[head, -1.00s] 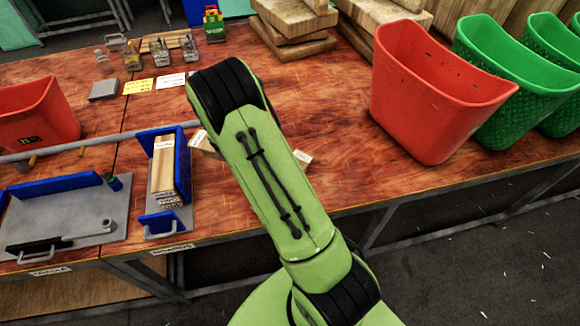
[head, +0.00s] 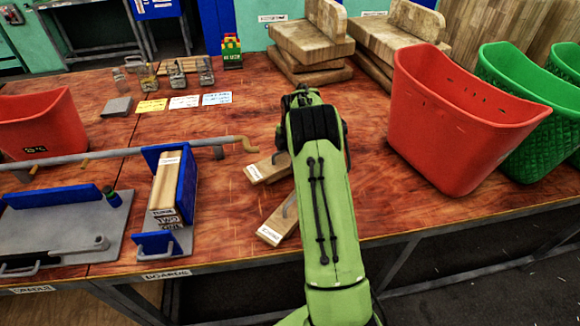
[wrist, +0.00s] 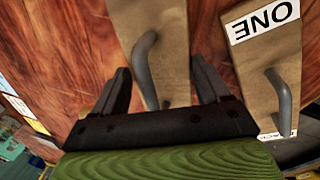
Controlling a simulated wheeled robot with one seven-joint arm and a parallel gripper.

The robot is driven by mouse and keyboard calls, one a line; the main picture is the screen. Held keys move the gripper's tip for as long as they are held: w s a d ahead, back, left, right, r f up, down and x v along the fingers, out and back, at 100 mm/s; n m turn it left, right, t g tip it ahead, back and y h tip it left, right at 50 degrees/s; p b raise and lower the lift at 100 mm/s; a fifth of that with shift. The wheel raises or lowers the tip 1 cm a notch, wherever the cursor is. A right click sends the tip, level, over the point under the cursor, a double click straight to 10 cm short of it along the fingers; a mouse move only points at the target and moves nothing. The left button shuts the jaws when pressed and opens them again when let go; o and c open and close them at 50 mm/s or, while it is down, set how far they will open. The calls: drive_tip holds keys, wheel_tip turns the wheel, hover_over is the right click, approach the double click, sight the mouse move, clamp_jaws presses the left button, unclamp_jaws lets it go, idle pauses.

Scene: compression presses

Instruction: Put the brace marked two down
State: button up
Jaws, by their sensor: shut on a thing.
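My gripper (wrist: 160,64) shows in the wrist view with its two dark fingers on either side of a wooden brace (wrist: 174,28) with a grey handle. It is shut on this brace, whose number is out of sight. A second wooden brace (wrist: 256,62), marked ONE, lies to its right, free of the fingers. In the head view the held brace (head: 270,168) is the farther one, partly hidden by my arm. The brace marked ONE (head: 272,234) lies nearer the front edge. Whether the held brace touches the table is unclear.
A blue-sided holder (head: 185,190) with stacked boards stands left of the braces. A long grey bar (head: 110,154) crosses behind it. A red bin (head: 450,120) stands on the right and wooden blocks (head: 310,38) at the back. Bare tabletop (head: 375,205) lies right of my arm.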

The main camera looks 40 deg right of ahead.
sight(288, 160)
drive_tip(key=shift+f, duration=1.5)
drive_tip(key=shift+f, duration=0.15)
drive_tip(key=o, duration=1.6)
